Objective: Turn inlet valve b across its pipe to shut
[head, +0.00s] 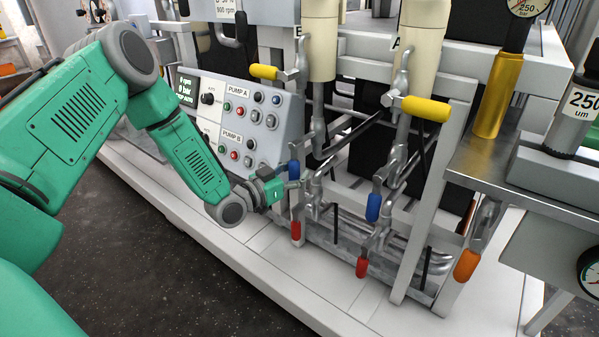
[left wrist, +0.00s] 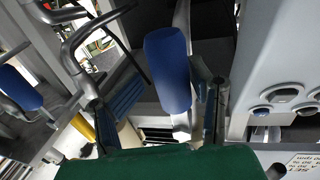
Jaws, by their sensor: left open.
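The column marked B carries several lever handles. A yellow one (head: 264,72) sticks out sideways at the top, a blue one (head: 294,168) hangs down in the middle, and a red one (head: 296,231) hangs below. No label names inlet valve b; the blue lever is the one at my left gripper (head: 283,186). In the left wrist view the blue handle (left wrist: 168,65) stands between the two spread fingers of my left gripper (left wrist: 168,90), with gaps visible beside it. My right gripper is not in view.
Column A has its own yellow (head: 426,108), blue (head: 373,207) and red (head: 362,267) levers to the right. The pump control panel (head: 240,112) is close behind my left forearm. An orange handle (head: 467,265) hangs by a white frame post. The white skid ledge (head: 270,265) in front is clear.

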